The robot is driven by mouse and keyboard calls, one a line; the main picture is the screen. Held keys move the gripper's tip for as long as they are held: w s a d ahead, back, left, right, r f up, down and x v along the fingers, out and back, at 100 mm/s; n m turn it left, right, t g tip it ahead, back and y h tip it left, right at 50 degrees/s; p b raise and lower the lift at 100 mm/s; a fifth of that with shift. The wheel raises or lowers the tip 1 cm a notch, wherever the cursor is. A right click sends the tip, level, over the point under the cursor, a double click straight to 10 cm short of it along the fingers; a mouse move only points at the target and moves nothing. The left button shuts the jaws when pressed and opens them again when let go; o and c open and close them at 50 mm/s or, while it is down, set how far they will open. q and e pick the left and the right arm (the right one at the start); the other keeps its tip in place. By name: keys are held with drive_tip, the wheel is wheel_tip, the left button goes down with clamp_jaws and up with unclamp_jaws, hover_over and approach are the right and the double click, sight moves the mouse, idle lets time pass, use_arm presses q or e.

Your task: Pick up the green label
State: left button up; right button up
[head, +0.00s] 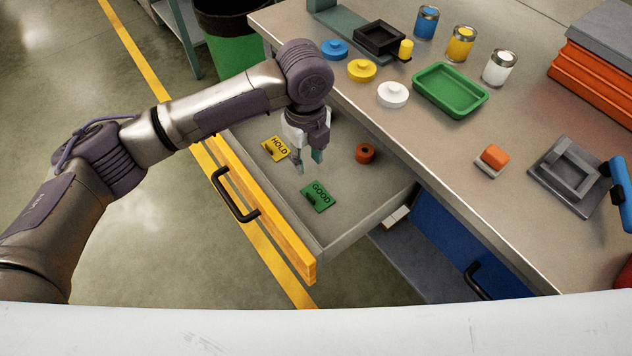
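The green label (318,196), marked GOOD, lies flat on the floor of the open drawer (352,222). A yellow label (275,149), marked HOLD, lies in the same drawer to its upper left. My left gripper (308,164) reaches down into the drawer, a little above and behind the green label in the picture. Its fingers look apart, with nothing between them. It does not appear to touch the green label. My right gripper is not in view.
An orange ring (365,153) lies in the drawer, right of my gripper. The drawer's yellow front (262,212) has a black handle. The bench top (440,150) holds a green tray (450,89), several cans, lids and an orange block (495,155). A green bin (234,50) stands behind.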

use_arm(q)
hover_over(310, 195)
drive_tip(key=f, duration=0.6)
drive_tip(key=shift+w+a+f, duration=0.1)
drive_tip(key=shift+a, duration=0.1)
drive_tip(key=shift+w+f, duration=0.1)
drive_tip(key=shift+f, duration=0.5)
drive_tip(key=f, duration=0.4)
drive_tip(key=shift+s+d+f, duration=0.1)
drive_tip(key=shift+s+f, duration=0.05)
drive_tip(key=shift+s, duration=0.05)
drive_tip(key=shift+f, duration=0.25)
clamp_jaws()
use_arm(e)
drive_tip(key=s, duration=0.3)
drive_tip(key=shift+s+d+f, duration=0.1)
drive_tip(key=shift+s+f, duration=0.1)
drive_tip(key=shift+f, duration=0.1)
